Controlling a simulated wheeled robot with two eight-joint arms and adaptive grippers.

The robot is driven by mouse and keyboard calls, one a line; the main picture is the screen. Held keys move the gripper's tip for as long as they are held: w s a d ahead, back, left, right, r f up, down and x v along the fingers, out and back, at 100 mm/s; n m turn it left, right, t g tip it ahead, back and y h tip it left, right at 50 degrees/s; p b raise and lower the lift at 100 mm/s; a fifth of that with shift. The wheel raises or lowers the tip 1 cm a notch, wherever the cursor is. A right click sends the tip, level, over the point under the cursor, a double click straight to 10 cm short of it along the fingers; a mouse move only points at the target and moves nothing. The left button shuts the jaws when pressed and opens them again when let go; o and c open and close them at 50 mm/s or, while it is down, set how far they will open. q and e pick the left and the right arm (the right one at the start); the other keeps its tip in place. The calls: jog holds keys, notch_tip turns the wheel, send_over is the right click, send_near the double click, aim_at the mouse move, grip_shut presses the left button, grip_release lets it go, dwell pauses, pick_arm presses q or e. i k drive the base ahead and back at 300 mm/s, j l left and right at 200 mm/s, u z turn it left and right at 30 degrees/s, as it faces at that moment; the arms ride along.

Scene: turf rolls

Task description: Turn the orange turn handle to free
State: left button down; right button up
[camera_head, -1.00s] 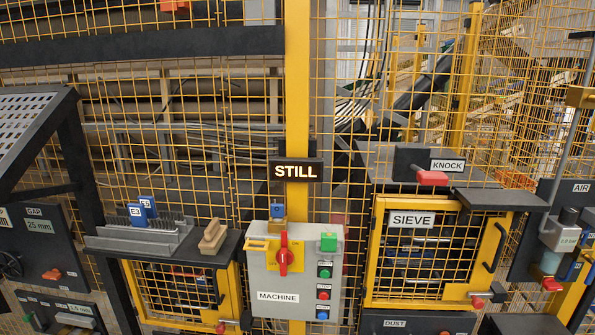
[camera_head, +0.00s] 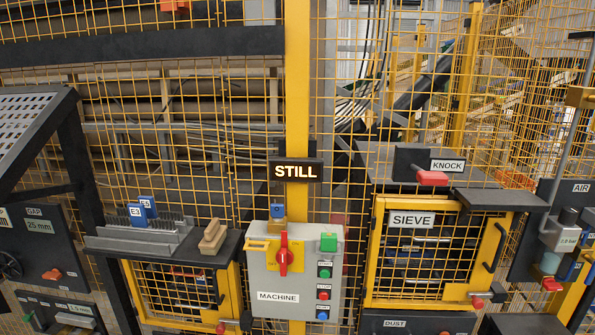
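A red rotary handle (camera_head: 284,256) stands upright on a yellow plate on the grey MACHINE box (camera_head: 258,277). Neither of my grippers is in view.
A lit STILL sign (camera_head: 297,170) hangs on the yellow post. The yellow SIEVE door (camera_head: 375,250) and a red KNOCK handle (camera_head: 432,178) are at right. Yellow mesh fencing stands behind.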

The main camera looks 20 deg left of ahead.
aim_at(55, 274)
jog(key=u, duration=2.35)
jog(key=i+z, duration=0.25)
jog(key=i, duration=0.25)
jog(key=i+j+z, duration=0.15)
jog(key=i+z, duration=0.15)
jog(key=i, duration=0.15)
jog(key=i+j+z, duration=0.25)
jog(key=i, duration=0.2)
